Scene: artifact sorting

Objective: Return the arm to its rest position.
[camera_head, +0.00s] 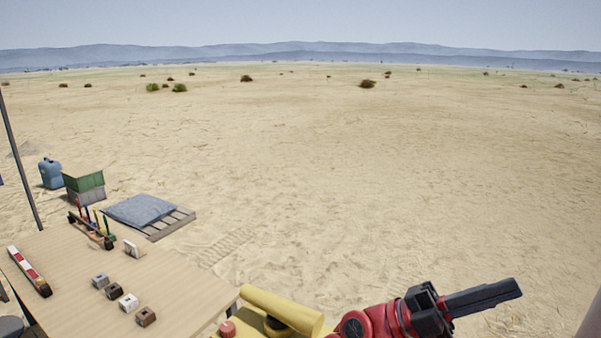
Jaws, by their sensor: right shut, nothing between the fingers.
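My right gripper (515,289) shows at the lower right, at the end of my red arm (375,322). Its black fingers are shut with nothing between them and point right. It is over open sand, apart from the table and clear of any object. My left gripper is out of view.
A wooden table (75,265) stands at the lower left, bearing several small blocks (129,302), a red-and-white bar (30,270) and a tool rack (92,233). Sand ahead is free.

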